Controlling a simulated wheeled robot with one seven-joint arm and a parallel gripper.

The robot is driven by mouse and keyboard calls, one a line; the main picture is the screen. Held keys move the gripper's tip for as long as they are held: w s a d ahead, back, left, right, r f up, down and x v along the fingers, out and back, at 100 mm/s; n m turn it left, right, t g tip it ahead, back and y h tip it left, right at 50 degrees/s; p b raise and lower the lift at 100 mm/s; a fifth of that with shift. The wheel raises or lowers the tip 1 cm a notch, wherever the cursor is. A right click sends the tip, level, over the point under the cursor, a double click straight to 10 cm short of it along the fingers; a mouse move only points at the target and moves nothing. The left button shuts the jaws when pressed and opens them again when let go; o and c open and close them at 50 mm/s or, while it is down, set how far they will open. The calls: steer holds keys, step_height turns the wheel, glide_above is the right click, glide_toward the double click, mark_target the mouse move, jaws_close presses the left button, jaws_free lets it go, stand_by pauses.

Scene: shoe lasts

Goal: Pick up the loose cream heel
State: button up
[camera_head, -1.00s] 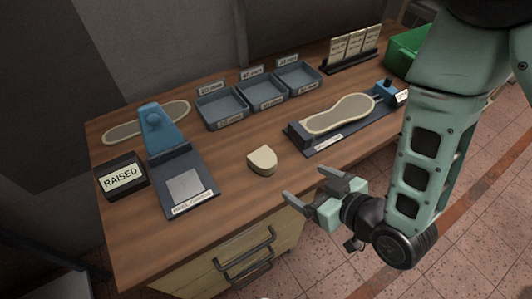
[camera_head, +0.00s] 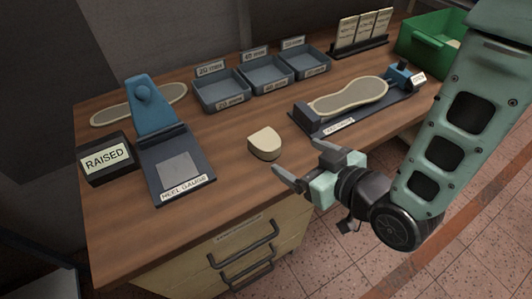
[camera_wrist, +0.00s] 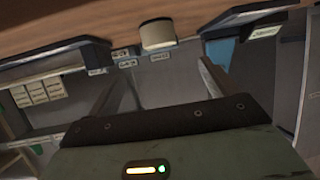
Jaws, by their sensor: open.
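The loose cream heel (camera_head: 264,143) lies on the bare wood at the front middle of the table, between the heel gauge and the sole holder. It also shows in the wrist view (camera_wrist: 158,33), at the top centre, beyond the fingers. My gripper (camera_head: 305,168) is open and empty, just in front and to the right of the heel, apart from it. The heel gauge (camera_head: 177,165) stands to the left, with a blue upright. The sole holder (camera_head: 352,104) with a cream sole (camera_head: 348,95) lies to the right.
Several grey-blue trays (camera_head: 222,92) stand in a row behind the heel. A black "RAISED" sign (camera_head: 105,160) and another sole (camera_head: 105,115) are at the left. A sign rack (camera_head: 360,45) and a green bin (camera_head: 425,40) are at the back right. Wood around the heel is clear.

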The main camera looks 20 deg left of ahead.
mark_target(268, 141)
steer(key=shift+f+b+x, duration=0.2)
steer(key=shift+b+x, duration=1.1)
steer(key=shift+b, duration=1.65)
steer(key=shift+w+a+r, duration=0.1)
steer(key=shift+a, duration=0.2)
steer(key=p+x, duration=0.2)
steer(key=x, duration=0.7)
steer(key=shift+w+f, duration=0.1)
steer(key=shift+f, duration=0.15)
steer(key=c, duration=1.1)
